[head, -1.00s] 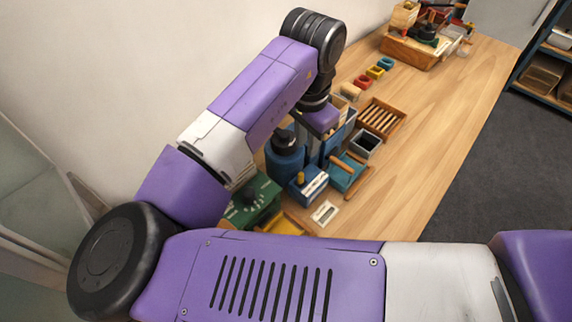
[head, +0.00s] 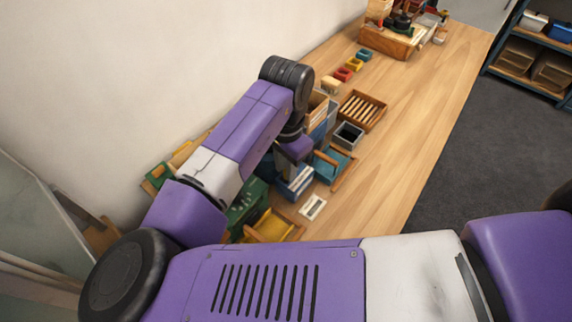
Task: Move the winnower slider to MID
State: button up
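The winnower is not clearly identifiable. A blue box with a white label (head: 301,181) stands on the bench below my gripper and may be part of it. No slider or position marks can be read on it. My gripper (head: 290,170) points down at the blue box, its purple hand just above it. The fingers are small and partly hidden, so I cannot tell whether they touch the box or how far apart they are. My arm covers the area left of the box.
A teal tray with a wooden bar (head: 333,166), a grey bin (head: 348,136) and a slatted wooden rack (head: 361,110) stand right of the gripper. A green machine (head: 247,205), yellow tray (head: 272,230) and white card (head: 313,207) lie nearer. The bench's right side (head: 420,110) is clear.

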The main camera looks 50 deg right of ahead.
grip_shut()
dwell(1.4)
